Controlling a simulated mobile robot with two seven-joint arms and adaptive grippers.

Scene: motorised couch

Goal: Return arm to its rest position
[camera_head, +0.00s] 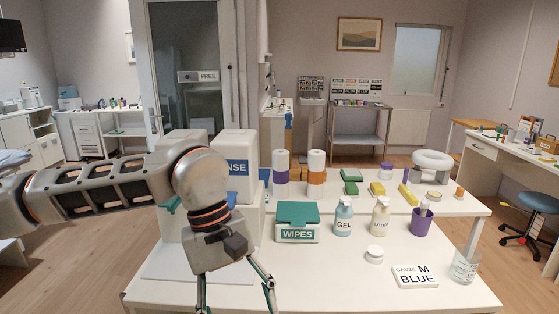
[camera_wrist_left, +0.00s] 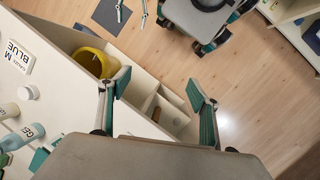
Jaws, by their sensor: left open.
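My left arm comes in from the left in the head view, and its gripper (camera_head: 235,287) hangs with fingers pointing down in front of the white table's left part. The fingers are spread apart with nothing between them. In the left wrist view the open fingers (camera_wrist_left: 158,85) show over the table edge, open compartments and the floor beyond. Nothing is held. The fingertips' lower ends are near the bottom edge of the head view.
White dispensers (camera_head: 236,165) stand close behind my arm. A yellow bin (camera_wrist_left: 90,60) sits below the table edge.

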